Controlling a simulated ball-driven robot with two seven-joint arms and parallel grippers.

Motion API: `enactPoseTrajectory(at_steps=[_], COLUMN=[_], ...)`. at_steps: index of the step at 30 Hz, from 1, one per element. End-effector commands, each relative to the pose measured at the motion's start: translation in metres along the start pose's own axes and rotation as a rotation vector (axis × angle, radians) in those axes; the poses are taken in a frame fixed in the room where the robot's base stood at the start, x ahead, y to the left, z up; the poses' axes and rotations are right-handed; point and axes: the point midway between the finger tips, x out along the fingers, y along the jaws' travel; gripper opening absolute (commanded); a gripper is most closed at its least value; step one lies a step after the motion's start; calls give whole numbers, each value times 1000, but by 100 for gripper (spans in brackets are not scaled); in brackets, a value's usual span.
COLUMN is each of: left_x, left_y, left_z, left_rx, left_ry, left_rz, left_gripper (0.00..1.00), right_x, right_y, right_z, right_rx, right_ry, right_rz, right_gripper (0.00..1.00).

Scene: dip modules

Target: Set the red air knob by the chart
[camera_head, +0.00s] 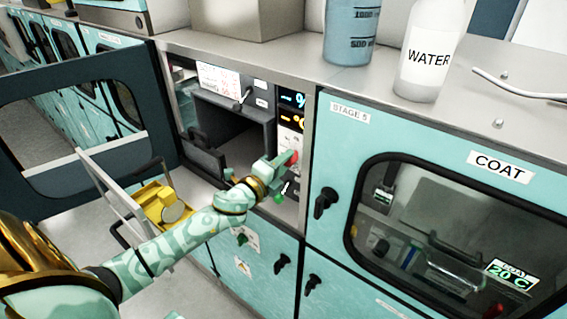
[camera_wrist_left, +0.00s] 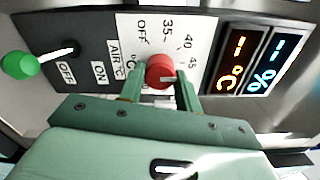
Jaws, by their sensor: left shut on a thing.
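The red air knob (camera_wrist_left: 160,70) sits on a white dial plate (camera_wrist_left: 172,32) marked OFF, 35, 40 and 45, with AIR °C printed beside it. My left gripper (camera_wrist_left: 161,88) is shut on the knob, one finger on each side. In the head view the red knob (camera_head: 291,157) shows at the tip of my left gripper (camera_head: 282,163), on the narrow control panel. A white chart with red writing (camera_head: 219,78) is fixed above the dark open chamber; its text is too small to read. My right gripper is not in view.
A green-tipped lever (camera_wrist_left: 22,66) with OFF and ON labels is beside the knob. Lit °C and % displays (camera_wrist_left: 238,62) are on its other side. An open door (camera_head: 75,130) stands at left. A blue beaker (camera_head: 351,30) and WATER bottle (camera_head: 428,50) stand on the top.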

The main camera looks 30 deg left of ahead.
Motion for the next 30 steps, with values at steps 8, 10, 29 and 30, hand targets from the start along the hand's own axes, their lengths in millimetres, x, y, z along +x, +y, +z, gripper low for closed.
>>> enactPoseTrajectory(at_steps=[8, 10, 29, 30], left_x=[0, 0, 0, 0], left_y=[2, 2, 1, 1], left_z=[-1, -1, -1, 0], left_rx=[51, 54, 55, 55], left_ry=[2, 2, 1, 1], left_rz=[3, 3, 2, 2], left_gripper=[11, 11, 55, 55], right_x=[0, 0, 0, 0], right_y=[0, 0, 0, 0], right_z=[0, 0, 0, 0], right_rx=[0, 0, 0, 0], right_ry=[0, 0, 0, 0], right_rz=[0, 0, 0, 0], right_gripper=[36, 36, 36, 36])
